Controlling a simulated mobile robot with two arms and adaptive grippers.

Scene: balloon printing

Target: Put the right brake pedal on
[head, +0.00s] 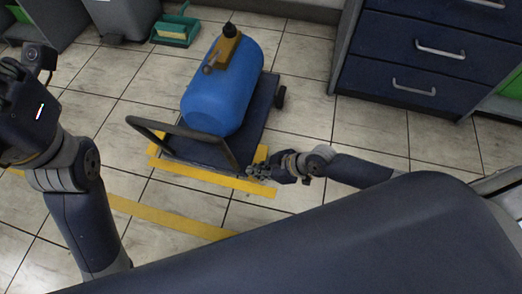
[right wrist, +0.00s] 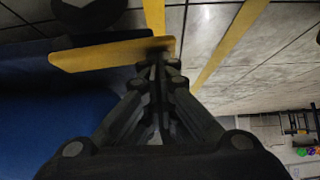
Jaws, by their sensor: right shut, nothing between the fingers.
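A blue cart (head: 185,151) with a dark handle stands on the tiled floor and carries a blue tank (head: 222,85). In the right wrist view, a yellow bar that looks like the right brake pedal (right wrist: 100,56) sticks out beside the cart, close to a dark round wheel (right wrist: 88,12). My right gripper (head: 255,172) is low at the cart's near right corner. Its shut, empty fingertips (right wrist: 160,62) are at the right end of the yellow bar. Whether they touch it, I cannot tell. My left gripper (head: 18,100) is at the left edge, its fingers unclear.
Yellow tape (head: 190,225) marks the floor around the cart. A dark blue drawer cabinet (head: 410,60) stands at the back right. A green dustpan (head: 175,30) lies at the back.

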